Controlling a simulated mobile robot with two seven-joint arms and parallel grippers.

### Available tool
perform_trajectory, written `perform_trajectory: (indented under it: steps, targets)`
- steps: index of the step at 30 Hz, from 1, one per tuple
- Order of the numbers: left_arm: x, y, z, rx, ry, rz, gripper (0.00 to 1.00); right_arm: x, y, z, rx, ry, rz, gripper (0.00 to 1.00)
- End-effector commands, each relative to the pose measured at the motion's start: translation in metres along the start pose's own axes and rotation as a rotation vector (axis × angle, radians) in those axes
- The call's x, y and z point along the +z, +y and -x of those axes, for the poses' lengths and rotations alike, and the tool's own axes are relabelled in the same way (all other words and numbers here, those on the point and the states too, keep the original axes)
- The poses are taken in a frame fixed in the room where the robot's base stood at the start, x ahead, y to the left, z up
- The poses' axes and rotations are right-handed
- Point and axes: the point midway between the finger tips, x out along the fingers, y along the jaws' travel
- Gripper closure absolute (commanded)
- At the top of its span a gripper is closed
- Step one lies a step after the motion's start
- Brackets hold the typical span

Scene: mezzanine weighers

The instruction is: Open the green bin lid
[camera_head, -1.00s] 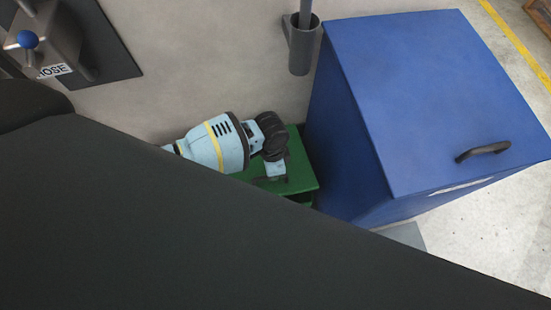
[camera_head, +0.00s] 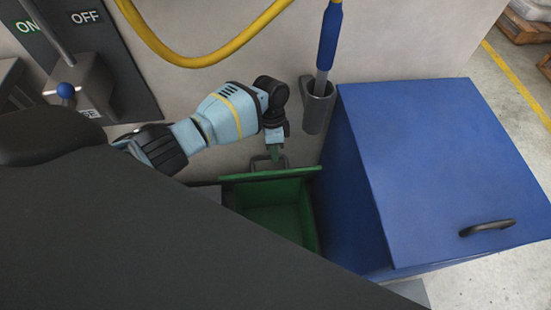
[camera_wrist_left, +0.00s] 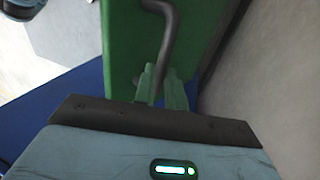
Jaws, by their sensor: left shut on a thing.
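The green bin (camera_head: 283,219) stands between the wall and the blue bin, its inside showing in the head view. Its green lid (camera_head: 262,174) is raised and stands up near the wall, seen nearly edge-on. My left gripper (camera_head: 274,154) is at the top of the lid, shut on its dark handle (camera_head: 283,163). In the left wrist view the green fingers (camera_wrist_left: 160,88) close around the handle (camera_wrist_left: 168,40), and the lid's green face (camera_wrist_left: 128,40) is behind them. My right gripper is not in view.
A blue bin (camera_head: 430,160) with a black handle stands close on the right. A grey tube holder (camera_head: 317,108) with a blue-gripped pole is on the wall, near my left gripper. A yellow hose (camera_head: 190,60) hangs above. A lever panel (camera_head: 85,75) is at the left.

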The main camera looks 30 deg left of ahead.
Motion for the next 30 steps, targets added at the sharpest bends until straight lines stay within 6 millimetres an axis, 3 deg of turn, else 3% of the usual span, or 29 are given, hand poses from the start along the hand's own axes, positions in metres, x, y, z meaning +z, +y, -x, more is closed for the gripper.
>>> perform_trajectory:
  steps: [1, 18, 19, 24, 30]
  targets:
    - [0.0063, -0.0036, -0.0083, -0.001, -0.014, 0.008, 1.00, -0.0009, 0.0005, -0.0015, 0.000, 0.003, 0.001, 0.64]
    - [0.0075, -0.0081, -0.0066, 0.001, -0.018, 0.008, 1.00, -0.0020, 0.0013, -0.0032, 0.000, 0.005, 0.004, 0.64]
    - [0.0076, -0.0081, -0.0066, 0.001, -0.018, 0.008, 0.86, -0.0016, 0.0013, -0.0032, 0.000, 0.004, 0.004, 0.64]
    - [0.0057, -0.0077, -0.0041, 0.002, -0.014, 0.006, 0.66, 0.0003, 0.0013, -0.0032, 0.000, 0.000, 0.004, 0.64]
    - [0.0039, -0.0073, -0.0019, 0.002, -0.010, 0.005, 0.66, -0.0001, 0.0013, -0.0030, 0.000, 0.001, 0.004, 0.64]
